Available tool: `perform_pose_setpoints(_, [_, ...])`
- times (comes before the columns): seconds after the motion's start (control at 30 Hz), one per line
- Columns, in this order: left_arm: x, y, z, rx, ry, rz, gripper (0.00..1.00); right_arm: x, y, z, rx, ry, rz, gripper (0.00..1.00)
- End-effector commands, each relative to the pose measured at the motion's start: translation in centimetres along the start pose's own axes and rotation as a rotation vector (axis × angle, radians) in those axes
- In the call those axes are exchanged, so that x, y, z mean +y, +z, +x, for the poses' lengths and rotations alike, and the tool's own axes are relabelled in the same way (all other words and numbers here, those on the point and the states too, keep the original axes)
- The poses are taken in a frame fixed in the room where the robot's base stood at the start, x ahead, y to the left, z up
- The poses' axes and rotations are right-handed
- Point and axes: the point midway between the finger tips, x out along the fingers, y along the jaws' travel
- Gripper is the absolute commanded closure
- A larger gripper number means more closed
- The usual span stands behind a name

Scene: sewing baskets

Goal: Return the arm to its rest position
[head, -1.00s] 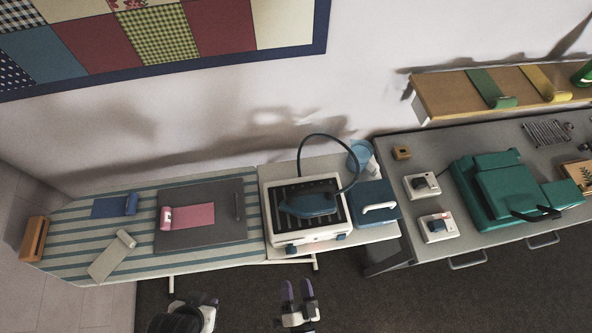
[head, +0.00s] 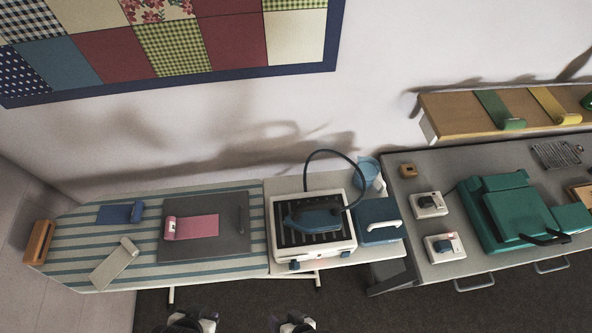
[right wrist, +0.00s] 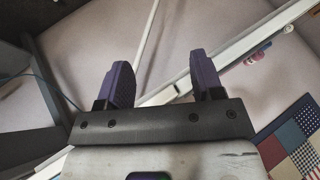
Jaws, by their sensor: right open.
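My right gripper (head: 292,324) shows at the bottom edge of the head view, mostly cut off, below the ironing station and over the dark floor. In the right wrist view its two purple-padded fingers (right wrist: 162,82) stand apart with nothing between them. My left gripper (head: 192,323) is at the bottom edge too, further left, below the striped ironing board (head: 75,268). Its fingers are too cut off to tell whether they are open or shut. Both grippers are clear of the tables.
The board carries a grey mat (head: 205,252) with a pink fabric roll (head: 195,227). A blue iron (head: 312,216) with a looping cord sits on its station (head: 340,245). A teal sewing machine (head: 505,210) stands on the right table. Dark floor (head: 420,310) is free in front.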

Motion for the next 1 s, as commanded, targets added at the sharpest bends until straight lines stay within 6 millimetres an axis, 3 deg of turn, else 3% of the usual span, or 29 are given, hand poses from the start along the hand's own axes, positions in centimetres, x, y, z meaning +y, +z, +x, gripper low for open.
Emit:
perform_pose_setpoints(0.17, [0.0, -0.1, -0.1, 0.0, 0.0, 0.0, 0.64, 3.2, -1.6, -5.7, -0.205, 0.106, -0.061, 0.39])
perform_pose_setpoints(0.3, [0.0, -0.1, -0.4, 0.0, 0.0, 0.0, 0.64, 6.5, -3.5, -12.7, -0.319, 0.239, -0.081, 0.39])
perform_pose_setpoints(0.4, [-0.1, -0.2, -0.7, 0.0, -0.001, 0.001, 0.64, 8.6, -5.4, -18.0, -0.32, 0.34, -0.085, 0.39])
perform_pose_setpoints(0.6, [0.0, -0.4, -1.2, 0.0, 0.0, 0.0, 0.64, 10.8, -9.0, -24.8, -0.188, 0.462, -0.113, 0.39])
perform_pose_setpoints(0.73, [-0.1, -0.5, -1.6, 0.0, 0.0, 0.0, 0.64, 12.4, -9.2, -26.9, -0.184, 0.512, -0.125, 0.39])
perform_pose_setpoints(1.0, [-0.1, -0.6, -1.8, 0.0, 0.0, 0.0, 0.64, 12.7, -8.9, -27.2, -0.194, 0.52, -0.13, 0.39])
